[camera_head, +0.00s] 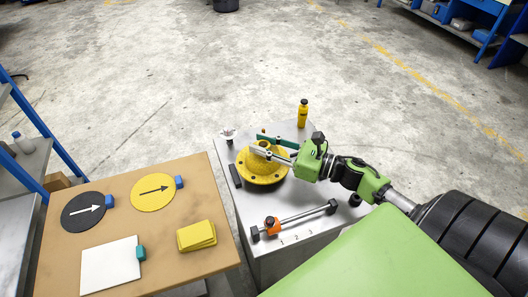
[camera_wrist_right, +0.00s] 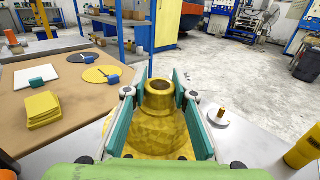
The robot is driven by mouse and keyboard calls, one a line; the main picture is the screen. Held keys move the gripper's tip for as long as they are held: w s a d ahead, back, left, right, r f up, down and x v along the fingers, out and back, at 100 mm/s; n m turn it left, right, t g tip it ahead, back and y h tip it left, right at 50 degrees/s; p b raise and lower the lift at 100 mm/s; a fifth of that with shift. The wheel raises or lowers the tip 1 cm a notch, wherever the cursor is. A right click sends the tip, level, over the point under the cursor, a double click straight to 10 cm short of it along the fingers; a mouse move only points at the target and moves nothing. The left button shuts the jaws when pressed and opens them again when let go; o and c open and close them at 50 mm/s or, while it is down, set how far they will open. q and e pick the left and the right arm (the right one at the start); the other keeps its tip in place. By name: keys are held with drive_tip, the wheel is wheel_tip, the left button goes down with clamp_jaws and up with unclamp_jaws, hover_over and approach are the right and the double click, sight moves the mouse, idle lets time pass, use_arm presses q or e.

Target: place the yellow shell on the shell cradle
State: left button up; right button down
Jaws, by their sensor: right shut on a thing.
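The yellow shell (camera_head: 262,169) is a round, flanged dome with a hollow neck, over the grey metal worktop. It also shows in the right wrist view (camera_wrist_right: 160,125), with its neck up between the teal finger pads. My right gripper (camera_head: 257,145) reaches in from the right and is shut on the shell, one finger on each side of the neck; it also shows in the right wrist view (camera_wrist_right: 159,88). The shell looks upright. I cannot make out the shell cradle; what lies under the shell is hidden. My left gripper is not in view.
The grey worktop (camera_head: 305,218) holds a bar with an orange clamp (camera_head: 272,225), a yellow bottle (camera_head: 303,115) and a small pale disc with a pin (camera_head: 228,133). The brown table (camera_head: 120,228) at left carries a black disc, a yellow disc, a white sheet and yellow pads.

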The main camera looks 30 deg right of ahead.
drive_tip(key=shift+w+d+f, duration=0.1)
drive_tip(key=shift+d+f, duration=0.05)
drive_tip(key=f, duration=0.3)
drive_tip(key=shift+w+d, duration=0.15)
drive_tip(key=shift+d, duration=0.05)
drive_tip(key=shift+f, duration=0.3)
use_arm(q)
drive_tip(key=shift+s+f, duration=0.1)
use_arm(e)
drive_tip(key=shift+f+b, duration=0.2)
drive_tip(key=shift+b, duration=0.1)
drive_tip(key=c, duration=1.7)
unclamp_jaws()
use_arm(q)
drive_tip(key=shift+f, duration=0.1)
use_arm(e)
drive_tip(key=shift+r, duration=0.1)
